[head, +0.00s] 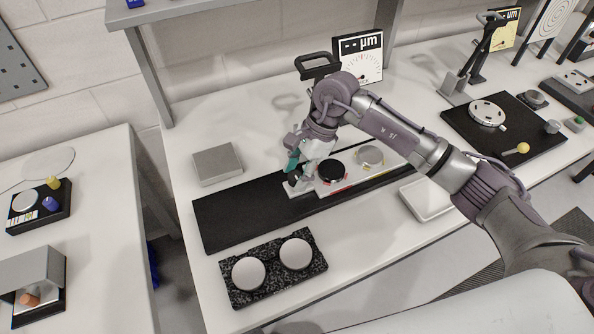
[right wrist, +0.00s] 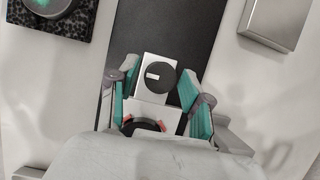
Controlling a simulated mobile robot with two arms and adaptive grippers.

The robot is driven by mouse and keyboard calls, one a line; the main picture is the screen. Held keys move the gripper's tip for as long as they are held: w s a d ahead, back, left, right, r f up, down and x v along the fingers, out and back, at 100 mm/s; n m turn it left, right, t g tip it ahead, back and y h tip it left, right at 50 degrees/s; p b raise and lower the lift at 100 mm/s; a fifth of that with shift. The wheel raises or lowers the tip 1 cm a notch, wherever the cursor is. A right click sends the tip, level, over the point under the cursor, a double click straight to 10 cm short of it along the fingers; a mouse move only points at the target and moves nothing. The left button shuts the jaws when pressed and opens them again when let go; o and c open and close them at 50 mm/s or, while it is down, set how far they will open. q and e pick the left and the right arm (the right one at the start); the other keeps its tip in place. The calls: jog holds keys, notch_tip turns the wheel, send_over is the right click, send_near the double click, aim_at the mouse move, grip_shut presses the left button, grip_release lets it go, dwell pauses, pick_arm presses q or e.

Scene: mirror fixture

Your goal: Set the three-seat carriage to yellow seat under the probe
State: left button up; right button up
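The carriage (head: 301,188) is pale and lies on a long black rail (head: 235,213). A black disc with red marks (head: 332,171) sits on its middle, and a grey disc with yellowish marks (head: 369,156) sits farther right. My right gripper (head: 294,177) is at the carriage's left end. In the right wrist view, its teal fingers (right wrist: 158,80) stand apart on both sides of a pale block with a round black top (right wrist: 160,78); gaps show on both sides. A black bracket (head: 318,66) stands behind my arm; the probe tip is hidden. My left gripper is out of view.
A gauge (head: 359,58) reading "-- µm" stands behind. A speckled block with two pale discs (head: 273,267) lies in front of the rail, a grey block (head: 217,163) behind it. A white tray (head: 427,199) lies right, under my forearm. The rail's left part is clear.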

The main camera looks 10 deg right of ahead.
grip_shut()
jog(key=shift+a+f+b, duration=0.1)
jog(key=shift+a+b, duration=0.25)
jog(key=shift+a, duration=0.05)
jog(key=a+b, duration=0.1)
jog(key=a, duration=0.2)
jog(key=s+a+b, duration=0.1)
jog(key=a+b, duration=0.1)
jog(key=a, duration=0.1)
jog(key=s+a+b, duration=0.1)
jog(key=a+b, duration=0.1)
jog(key=a, duration=0.1)
jog(key=shift+a, duration=0.6)
jog(key=shift+d, duration=0.2)
jog(key=shift+o, duration=1.6)
grip_release()
